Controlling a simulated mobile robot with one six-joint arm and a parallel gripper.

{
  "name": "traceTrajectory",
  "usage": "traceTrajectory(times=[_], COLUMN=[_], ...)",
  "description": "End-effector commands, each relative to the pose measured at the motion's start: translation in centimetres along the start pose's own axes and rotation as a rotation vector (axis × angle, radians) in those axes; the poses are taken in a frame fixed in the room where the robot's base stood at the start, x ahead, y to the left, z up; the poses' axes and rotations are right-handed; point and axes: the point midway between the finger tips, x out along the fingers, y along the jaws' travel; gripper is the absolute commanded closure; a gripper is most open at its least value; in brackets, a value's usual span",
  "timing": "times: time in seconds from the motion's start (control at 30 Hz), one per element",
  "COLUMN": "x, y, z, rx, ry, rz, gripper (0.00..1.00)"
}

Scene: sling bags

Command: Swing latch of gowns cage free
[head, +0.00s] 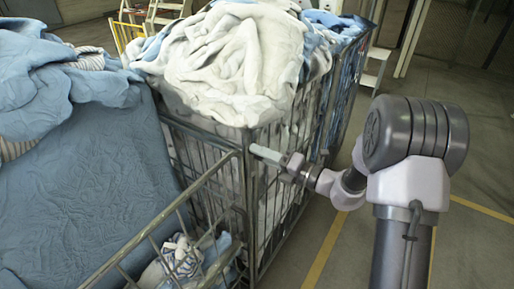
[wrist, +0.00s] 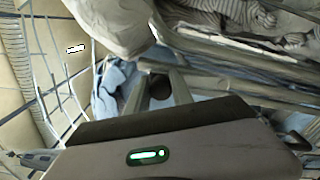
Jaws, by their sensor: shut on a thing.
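The gowns cage (head: 250,190) is a grey metal wire cage heaped with white and blue cloth, in the middle of the head view. A pale grey-green latch handle (head: 266,154) sticks out at its near upper corner. My gripper (head: 287,164) reaches in from the right at that corner, with its fingers at the handle. In the wrist view, my gripper's two fingers (wrist: 158,88) are shut around a dark, rounded piece, which appears to be the latch handle. The fingers hide part of it, and the latch's pivot is not clear.
Blue cloth (head: 85,180) covers the left side. A lower wire gate (head: 165,222) crosses the near front, with striped cloth (head: 180,257) behind it. Another cage with blue cloth (head: 345,45) stands behind.

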Motion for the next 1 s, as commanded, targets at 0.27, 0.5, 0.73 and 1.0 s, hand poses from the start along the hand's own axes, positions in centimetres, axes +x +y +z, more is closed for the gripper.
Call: traceTrajectory(times=[0.27, 0.5, 0.73, 1.0], x=[-0.02, -0.01, -0.01, -0.01], y=[-0.25, -0.53, -0.57, -0.57], z=[1.11, 1.29, 1.29, 1.28], rx=[0.098, 0.126, 0.128, 0.127], ry=[-0.002, -0.001, -0.002, -0.001], rz=[0.001, 0.001, 0.001, 0.001], gripper=[1.0, 1.0, 1.0, 0.5])
